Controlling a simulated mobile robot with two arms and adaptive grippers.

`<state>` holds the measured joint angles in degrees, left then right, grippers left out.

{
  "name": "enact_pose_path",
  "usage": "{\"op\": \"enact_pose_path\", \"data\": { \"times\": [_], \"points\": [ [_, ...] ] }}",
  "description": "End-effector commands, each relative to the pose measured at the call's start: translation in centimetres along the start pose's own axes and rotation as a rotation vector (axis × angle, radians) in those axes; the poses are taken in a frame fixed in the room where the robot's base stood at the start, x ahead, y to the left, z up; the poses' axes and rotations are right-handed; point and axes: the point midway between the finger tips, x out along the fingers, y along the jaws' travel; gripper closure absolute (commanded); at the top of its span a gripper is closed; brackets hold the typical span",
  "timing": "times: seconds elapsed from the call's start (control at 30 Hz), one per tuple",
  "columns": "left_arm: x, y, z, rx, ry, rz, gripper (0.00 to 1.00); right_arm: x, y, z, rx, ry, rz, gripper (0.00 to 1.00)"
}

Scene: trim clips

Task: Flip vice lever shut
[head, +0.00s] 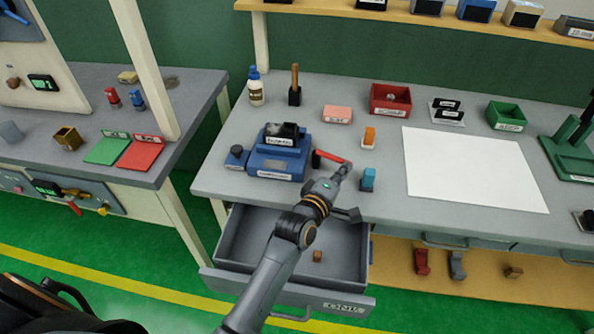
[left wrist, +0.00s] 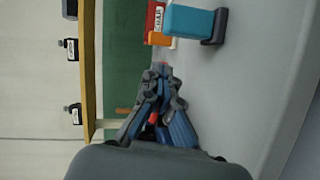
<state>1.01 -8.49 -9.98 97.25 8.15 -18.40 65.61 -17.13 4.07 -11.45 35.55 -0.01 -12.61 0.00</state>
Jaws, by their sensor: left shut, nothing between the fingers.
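The blue vice (head: 275,163) stands on the workbench near its front left. Its red lever (head: 328,156) sticks out from the vice's right side toward the right, low over the bench top. My left gripper (head: 346,168) is shut and empty. Its fingertips are at the outer end of the lever; I cannot tell if they touch it. In the left wrist view the closed fingers (left wrist: 160,72) reach forward, and small red patches show at and behind them, partly hidden. My right gripper is not in view.
A blue block on a dark base (head: 367,180) stands just right of my gripper, and an orange one (head: 369,137) is behind it. An open drawer (head: 233,252) is under my arm. A white sheet (head: 470,170) lies to the right.

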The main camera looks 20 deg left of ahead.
Motion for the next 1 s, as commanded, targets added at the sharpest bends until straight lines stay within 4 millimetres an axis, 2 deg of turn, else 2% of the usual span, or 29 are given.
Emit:
{"op": "enact_pose_path", "data": {
  "times": [0.43, 0.57, 0.67, 1.0],
  "points": [
    [0.1, 0.2, 0.1, -0.001, -0.001, 0.004, 1.00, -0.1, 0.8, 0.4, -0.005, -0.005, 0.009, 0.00],
    [-0.5, 0.2, 0.1, -0.001, -0.001, 0.004, 1.00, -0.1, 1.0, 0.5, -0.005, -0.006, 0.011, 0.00],
    [-1.9, 0.1, 0.1, -0.001, 0.000, 0.003, 1.00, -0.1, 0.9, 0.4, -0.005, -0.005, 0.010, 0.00],
    [-9.1, -0.1, 0.0, -0.002, 0.000, 0.000, 1.00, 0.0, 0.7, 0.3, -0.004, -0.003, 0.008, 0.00]
  ]
}}
